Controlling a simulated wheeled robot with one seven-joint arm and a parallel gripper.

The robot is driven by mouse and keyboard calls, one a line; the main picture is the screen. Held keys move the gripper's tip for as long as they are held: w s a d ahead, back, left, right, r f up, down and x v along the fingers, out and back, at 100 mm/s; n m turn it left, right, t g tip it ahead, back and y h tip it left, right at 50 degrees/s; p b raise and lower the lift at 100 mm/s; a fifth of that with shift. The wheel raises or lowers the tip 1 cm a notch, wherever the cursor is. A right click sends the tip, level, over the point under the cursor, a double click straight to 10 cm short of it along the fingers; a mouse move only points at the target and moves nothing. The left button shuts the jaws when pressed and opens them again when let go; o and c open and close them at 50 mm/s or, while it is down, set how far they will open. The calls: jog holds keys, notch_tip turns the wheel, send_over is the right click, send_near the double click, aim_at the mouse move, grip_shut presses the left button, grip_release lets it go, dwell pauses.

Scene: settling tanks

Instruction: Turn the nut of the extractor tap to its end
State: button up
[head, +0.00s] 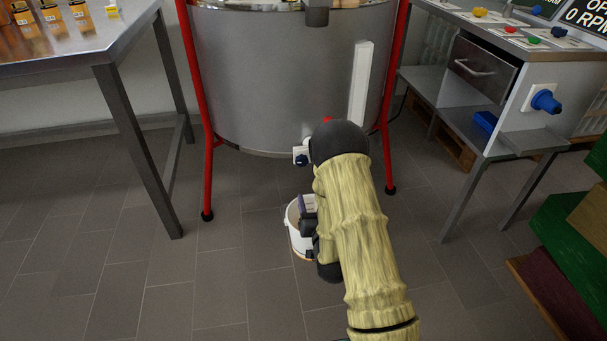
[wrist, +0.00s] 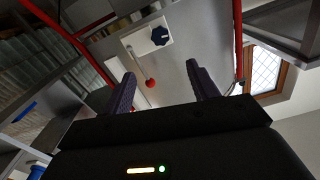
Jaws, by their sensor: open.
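The steel extractor drum (head: 285,75) stands on red legs. Its tap (head: 302,155) is low on the drum's front, a small pale block with a dark blue nut, partly beside my arm. The wrist view shows the nut (wrist: 160,36) as a dark blue star-shaped knob on a white block. A lever with a red ball (wrist: 150,83) hangs near it; a bit of red (head: 327,120) shows above my arm in the head view. My gripper (wrist: 161,72) is open and empty, its fingers apart, with the nut beyond their tips. In the head view my arm hides much of it.
A white bucket (head: 296,240) stands on the floor below the tap, partly hidden by my gripper. A steel table (head: 60,60) is at the left, a control bench (head: 490,85) at the right. Coloured boxes (head: 570,250) stand at the right edge. Floor at the left is clear.

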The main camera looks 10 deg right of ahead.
aim_at(303, 162)
jog(key=shift+s+r, duration=0.1)
jog(key=w+b, duration=0.2)
jog(key=w, duration=0.3)
jog(key=w+b, duration=0.1)
jog(key=w, duration=0.5)
jog(key=w+b, duration=0.2)
jog(key=w, duration=0.4)
jog(key=shift+d+b, duration=0.25)
jog(key=shift+b, duration=0.05)
jog(key=shift+w+a, duration=0.25)
jog(key=shift+a, duration=0.1)
jog(key=shift+d, duration=0.1)
jog(key=c, duration=1)
